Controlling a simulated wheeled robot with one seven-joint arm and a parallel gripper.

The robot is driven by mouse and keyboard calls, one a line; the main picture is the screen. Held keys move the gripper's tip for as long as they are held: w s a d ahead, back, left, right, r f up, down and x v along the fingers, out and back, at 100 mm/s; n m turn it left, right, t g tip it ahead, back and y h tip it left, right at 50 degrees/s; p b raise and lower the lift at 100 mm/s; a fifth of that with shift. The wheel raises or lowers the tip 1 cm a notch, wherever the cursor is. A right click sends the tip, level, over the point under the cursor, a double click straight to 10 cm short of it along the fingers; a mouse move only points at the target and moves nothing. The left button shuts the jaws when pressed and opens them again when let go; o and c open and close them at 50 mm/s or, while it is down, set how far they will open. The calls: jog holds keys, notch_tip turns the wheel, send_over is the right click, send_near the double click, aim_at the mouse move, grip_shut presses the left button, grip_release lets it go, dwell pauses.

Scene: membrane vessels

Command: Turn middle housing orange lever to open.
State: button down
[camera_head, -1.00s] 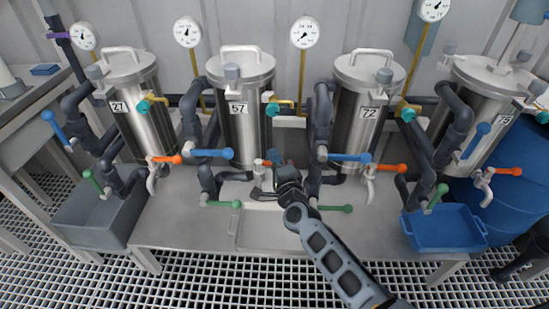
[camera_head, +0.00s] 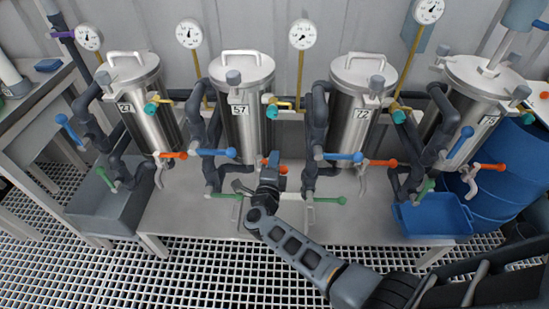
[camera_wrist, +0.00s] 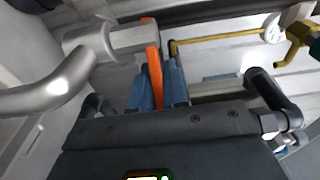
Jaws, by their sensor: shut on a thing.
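The steel housing marked 57 (camera_head: 240,125) is one of several in a row. Its orange lever (camera_head: 283,169) is low at its right and partly covered by my gripper (camera_head: 270,172). In the wrist view the orange lever (camera_wrist: 154,80) stands between the two blue-grey fingers of my gripper (camera_wrist: 158,90), which is shut on it. The lever's steel valve body (camera_wrist: 85,42) and curved spout (camera_wrist: 45,92) lie to the left of the fingers. The lever's exact angle in the head view is hard to tell behind the gripper.
A blue lever (camera_head: 217,153) and a green lever (camera_head: 225,196) sit close to the left, another blue lever (camera_head: 340,156) to the right. Dark pipes (camera_head: 314,125) stand between the housings. A blue tub (camera_head: 432,222) is at the right, a grey bin (camera_head: 105,207) at the left.

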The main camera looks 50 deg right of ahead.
jog(key=shift+a+g, duration=0.1)
jog(key=shift+g, duration=0.2)
jog(key=c, duration=1.2)
grip_release()
jog(key=shift+v, duration=3.95)
jog(key=shift+f, duration=0.15)
